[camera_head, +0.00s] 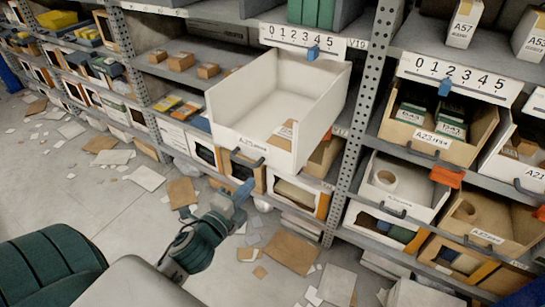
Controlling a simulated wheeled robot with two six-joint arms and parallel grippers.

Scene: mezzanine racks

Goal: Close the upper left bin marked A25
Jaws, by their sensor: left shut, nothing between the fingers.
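A large white bin (234,116) juts far out of the middle rack, open at the top, with a small label and a dark handle on its front. My left gripper (244,189) is shut and empty. In the picture it is below the bin's front, apart from the handle. My right gripper is not in view.
A perforated rack post (368,95) stands right of the bin. Further right are bins with brown boxes and tape rolls, one marked A23 (433,140). Scale strips with blue sliders hang above. Paper and cardboard scraps (291,251) litter the grey floor.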

